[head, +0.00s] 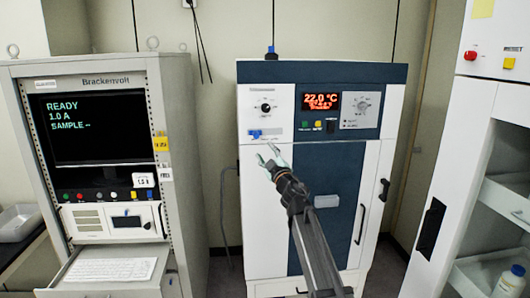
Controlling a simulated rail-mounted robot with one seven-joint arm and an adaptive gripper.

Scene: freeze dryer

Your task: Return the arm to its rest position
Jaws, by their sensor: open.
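My gripper (268,156) is at the centre of the head view, at the end of my dark arm, which reaches up from the lower edge. Its fingers are apart, and I see nothing between them. It shows in front of the upper front of the freeze dryer (257,215), a white and dark blue cabinet whose display reads 22.0 °C. I cannot tell whether the fingertips touch the cabinet. My arm hides part of the blue door panel (342,185).
A grey rack (182,150) with a screen reading READY stands at the left, its keyboard drawer (85,292) pulled out. At the right is a white cabinet (455,130) with open shelves and a bottle (510,280). A grey tray (18,222) lies at the far left.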

